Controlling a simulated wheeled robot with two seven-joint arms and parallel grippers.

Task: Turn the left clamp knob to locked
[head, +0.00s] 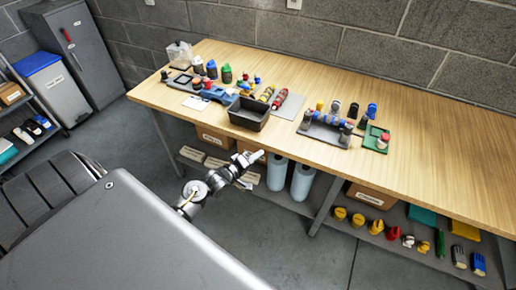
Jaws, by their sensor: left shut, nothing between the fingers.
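My left gripper (257,156) is shut and empty, in front of the bench's front edge and apart from everything on the bench. A dark fixture (325,133) with several upright knob-like parts sits on the bench, right of the middle. A blue device (218,96) lies on the bench further left, among small coloured parts. Both are too small in the head view to tell which part is the left clamp knob or how it is turned. My right gripper is out of view.
The wooden bench (430,160) is bare at its right. A black bin (249,113) stands near the front edge, left of the fixture. A green plate (374,141) lies right of the fixture. Blue rolls (303,181) and boxes stand on the shelf below.

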